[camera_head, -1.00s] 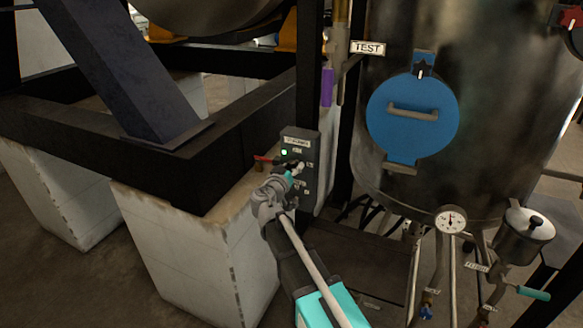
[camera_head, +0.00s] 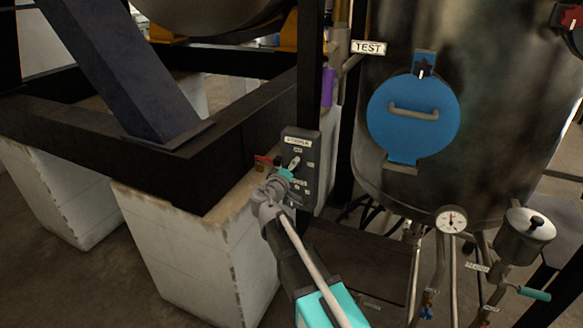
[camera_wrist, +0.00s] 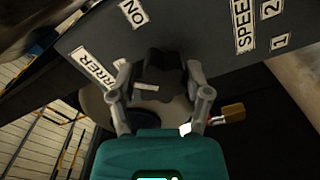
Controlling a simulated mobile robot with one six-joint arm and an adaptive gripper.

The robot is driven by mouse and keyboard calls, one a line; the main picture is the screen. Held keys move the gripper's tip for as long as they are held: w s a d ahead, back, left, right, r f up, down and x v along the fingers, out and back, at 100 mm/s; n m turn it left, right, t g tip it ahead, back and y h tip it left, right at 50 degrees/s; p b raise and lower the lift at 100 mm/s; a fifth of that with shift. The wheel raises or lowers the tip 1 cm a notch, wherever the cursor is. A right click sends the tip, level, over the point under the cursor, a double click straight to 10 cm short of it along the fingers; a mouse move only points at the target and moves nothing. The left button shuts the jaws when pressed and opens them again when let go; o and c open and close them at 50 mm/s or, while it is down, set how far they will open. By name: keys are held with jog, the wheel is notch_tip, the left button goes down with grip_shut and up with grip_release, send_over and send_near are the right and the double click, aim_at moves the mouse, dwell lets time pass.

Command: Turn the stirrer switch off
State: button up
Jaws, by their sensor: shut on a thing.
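The stirrer switch box (camera_head: 311,180) is a grey panel on a black post beside the steel vessel, with a label plate at its top. In the wrist view its dark lobed knob (camera_wrist: 160,72) sits between the two fingers of my gripper (camera_wrist: 158,92), which is shut on it. A pale mark shows on the knob's lower left. ON, SPEED and part of a STIRRER label are readable around it. In the head view my gripper (camera_head: 292,166) is at the box front and hides part of it. No green lamp light shows there.
A red-handled fitting (camera_head: 265,160) is just left of the box; in the wrist view a brass piece (camera_wrist: 232,113) is close to the right finger. The steel vessel (camera_head: 480,130) with its blue hatch (camera_head: 412,130) stands right. A concrete block (camera_head: 190,235) is left.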

jog(key=n, duration=0.3)
jog(key=shift+n, duration=2.4)
jog(key=o, duration=1.2)
jog(key=shift+f, duration=0.1)
jog(key=shift+c, duration=0.2)
jog(key=shift+s, duration=0.1)
jog(key=v, duration=1.2)
